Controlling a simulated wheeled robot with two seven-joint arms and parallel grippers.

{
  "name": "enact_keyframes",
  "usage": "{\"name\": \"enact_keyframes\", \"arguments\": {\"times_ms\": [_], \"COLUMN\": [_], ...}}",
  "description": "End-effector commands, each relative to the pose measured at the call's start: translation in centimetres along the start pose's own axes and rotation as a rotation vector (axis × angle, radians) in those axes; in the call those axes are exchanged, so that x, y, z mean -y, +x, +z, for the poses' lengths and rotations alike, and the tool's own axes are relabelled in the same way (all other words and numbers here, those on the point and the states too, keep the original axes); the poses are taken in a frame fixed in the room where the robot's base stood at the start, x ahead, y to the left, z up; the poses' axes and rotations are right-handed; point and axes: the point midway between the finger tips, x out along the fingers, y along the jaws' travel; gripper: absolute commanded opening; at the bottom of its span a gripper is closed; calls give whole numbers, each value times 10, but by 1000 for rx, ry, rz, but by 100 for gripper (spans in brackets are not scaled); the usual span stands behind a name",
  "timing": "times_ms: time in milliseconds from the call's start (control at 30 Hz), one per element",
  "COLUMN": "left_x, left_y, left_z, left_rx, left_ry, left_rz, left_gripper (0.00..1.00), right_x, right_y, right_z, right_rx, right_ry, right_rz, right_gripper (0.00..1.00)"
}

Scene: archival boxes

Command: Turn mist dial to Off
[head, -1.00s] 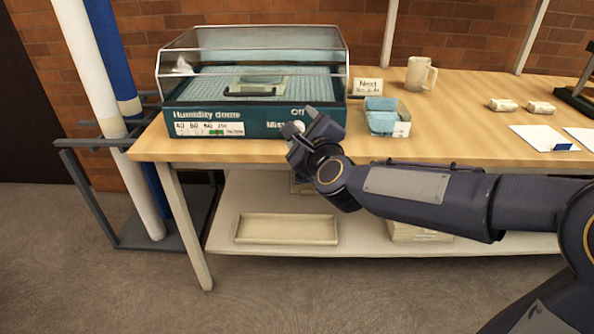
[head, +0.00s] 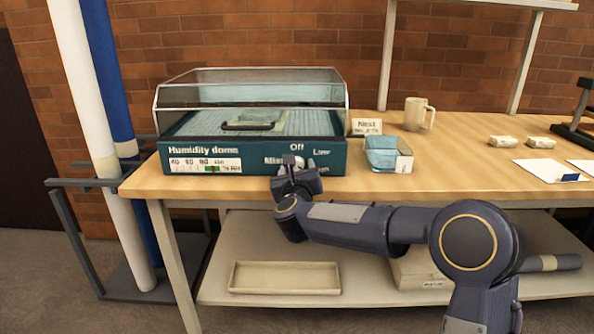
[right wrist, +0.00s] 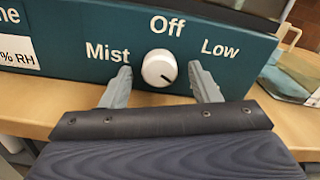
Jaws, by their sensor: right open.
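The humidity dome (head: 250,158) stands on the table's left part, a teal base under a clear lid. Its white round mist dial (right wrist: 159,68) is on the front panel, between the printed words Mist at left and Low at right, with Off above. A short dark mark shows on the dial's lower right. In the head view the dial is mostly hidden by my right gripper (head: 295,172). In the right wrist view the gripper's two fingers (right wrist: 160,74) are open, one on each side of the dial, with gaps visible. My left gripper is not in view.
The table edge (head: 420,188) lies just below the panel. A tray (head: 285,278) is on the lower shelf.

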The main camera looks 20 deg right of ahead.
Motion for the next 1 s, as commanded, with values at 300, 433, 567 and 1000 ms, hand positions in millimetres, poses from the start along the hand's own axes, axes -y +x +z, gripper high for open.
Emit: {"name": "enact_keyframes", "arguments": {"times_ms": [300, 433, 567, 1000], "left_x": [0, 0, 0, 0], "left_y": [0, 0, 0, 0], "left_z": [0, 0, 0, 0], "left_rx": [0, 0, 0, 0], "left_ry": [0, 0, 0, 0], "left_rz": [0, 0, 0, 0], "left_gripper": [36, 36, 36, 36], "right_x": [0, 0, 0, 0], "right_y": [1, 1, 1, 0], "right_z": [0, 0, 0, 1], "right_rx": [1, 1, 1, 2], "right_ry": [0, 0, 0, -94], "right_rz": [0, 0, 0, 1], "right_gripper": [47, 30, 13, 11]}}
